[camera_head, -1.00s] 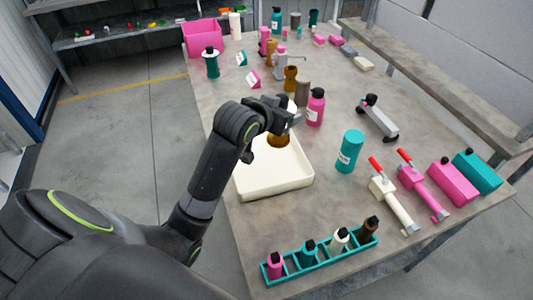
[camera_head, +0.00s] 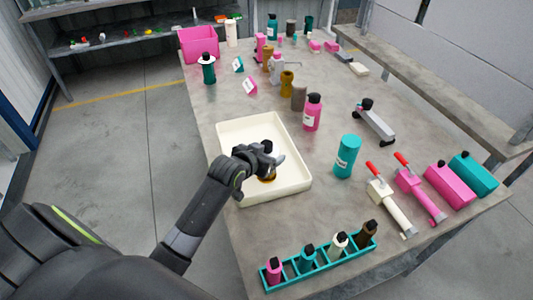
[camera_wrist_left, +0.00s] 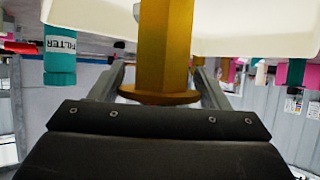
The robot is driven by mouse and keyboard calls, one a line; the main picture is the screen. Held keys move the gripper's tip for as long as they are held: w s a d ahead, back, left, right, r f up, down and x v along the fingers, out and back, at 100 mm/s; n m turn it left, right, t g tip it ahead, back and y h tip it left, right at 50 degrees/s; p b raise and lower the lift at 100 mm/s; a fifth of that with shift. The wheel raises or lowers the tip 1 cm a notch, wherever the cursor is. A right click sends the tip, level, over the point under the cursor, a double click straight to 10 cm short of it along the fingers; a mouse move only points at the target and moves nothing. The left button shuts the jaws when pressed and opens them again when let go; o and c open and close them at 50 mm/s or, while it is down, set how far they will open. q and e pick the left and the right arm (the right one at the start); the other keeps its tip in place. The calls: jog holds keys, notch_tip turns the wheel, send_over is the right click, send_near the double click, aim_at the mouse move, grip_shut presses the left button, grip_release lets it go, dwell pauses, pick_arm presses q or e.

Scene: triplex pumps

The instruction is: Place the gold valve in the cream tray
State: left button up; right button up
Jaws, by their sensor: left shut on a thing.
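The gold valve (camera_head: 267,180) shows just below my left gripper (camera_head: 270,163), over the inside of the cream tray (camera_head: 240,132). In the left wrist view the valve (camera_wrist_left: 166,45) is a gold column with a round flange, between the two fingers of the gripper (camera_wrist_left: 162,84). The gripper is shut on it. The tray (camera_wrist_left: 250,28) fills the top of that view. My wrist hides much of the valve in the head view, and I cannot tell whether it touches the tray floor. My right gripper is not in view.
A similar gold-brown part (camera_head: 287,84) stands farther back on the table. A pink bottle (camera_head: 312,113) and a teal filter cylinder (camera_head: 347,156) stand right of the tray. A teal rack (camera_head: 320,262) with small bottles lies in front. The table between tray and rack is mostly clear.

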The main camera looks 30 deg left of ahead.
pick_arm(q)
jog(key=shift+f, duration=0.1)
jog(key=o, duration=1.2)
jog(key=shift+o, duration=0.2)
jog(key=v, duration=1.2)
